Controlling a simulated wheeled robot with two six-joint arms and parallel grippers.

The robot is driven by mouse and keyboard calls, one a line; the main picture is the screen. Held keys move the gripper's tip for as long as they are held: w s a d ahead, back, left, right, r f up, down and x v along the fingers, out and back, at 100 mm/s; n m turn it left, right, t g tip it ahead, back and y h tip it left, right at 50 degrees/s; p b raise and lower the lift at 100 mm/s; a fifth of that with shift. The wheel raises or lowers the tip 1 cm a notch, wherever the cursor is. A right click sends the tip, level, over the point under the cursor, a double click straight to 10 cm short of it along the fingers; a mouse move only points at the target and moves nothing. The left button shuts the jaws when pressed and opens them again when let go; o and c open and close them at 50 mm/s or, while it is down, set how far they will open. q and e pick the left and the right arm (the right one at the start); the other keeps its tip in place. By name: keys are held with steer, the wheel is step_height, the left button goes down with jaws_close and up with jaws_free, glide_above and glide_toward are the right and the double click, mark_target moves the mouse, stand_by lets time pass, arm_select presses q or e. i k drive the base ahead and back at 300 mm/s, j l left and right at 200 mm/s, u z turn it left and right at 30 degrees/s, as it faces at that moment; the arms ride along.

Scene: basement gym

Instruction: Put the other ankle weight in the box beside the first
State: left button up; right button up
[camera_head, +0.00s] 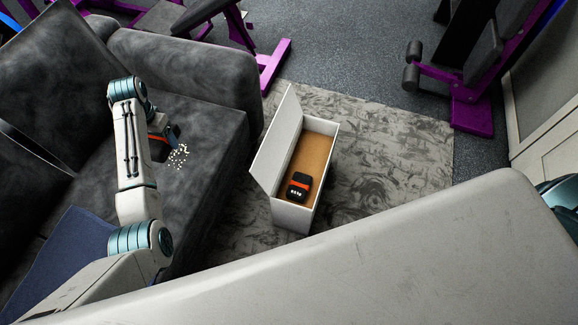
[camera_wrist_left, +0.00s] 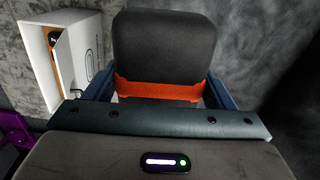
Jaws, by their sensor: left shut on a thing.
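The other ankle weight (camera_head: 156,149), black with an orange band, is in my left gripper (camera_head: 165,140) above the grey sofa. In the left wrist view the ankle weight (camera_wrist_left: 165,45) sits between the blue fingers (camera_wrist_left: 218,93), which are shut on it. The white box (camera_head: 267,176) stands on the rug to the right, its lid (camera_head: 280,140) open toward the left. The first ankle weight (camera_head: 299,187) lies in the near end of the box; bare brown floor shows beyond it. The box (camera_wrist_left: 86,72) also shows at upper left in the wrist view. My right gripper is out of view.
The grey sofa (camera_head: 205,110) fills the left, its edge close to the box. Small pale specks (camera_head: 179,156) show beside the held weight. A patterned rug (camera_head: 390,155) lies clear right of the box. Purple gym equipment (camera_head: 472,115) stands farther back.

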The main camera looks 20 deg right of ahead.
mark_target(312, 152)
steer(key=i+l+z, duration=0.1)
steer(key=l+z, duration=0.15)
steer(key=z, duration=0.15)
steer(key=i+l+z, duration=0.15)
steer(key=z, duration=0.3)
steer(key=i+l+z, duration=0.2)
steer(key=z, duration=0.2)
steer(key=i+l+z, duration=0.15)
steer(key=z, duration=0.25)
steer(key=i+l+z, duration=0.1)
steer(key=i+z, duration=0.15)
steer(key=z, duration=0.15)
steer(key=i+u, duration=0.25)
steer(key=i+l+u, duration=0.25)
steer(key=i+j, duration=0.05)
steer(key=j, duration=0.05)
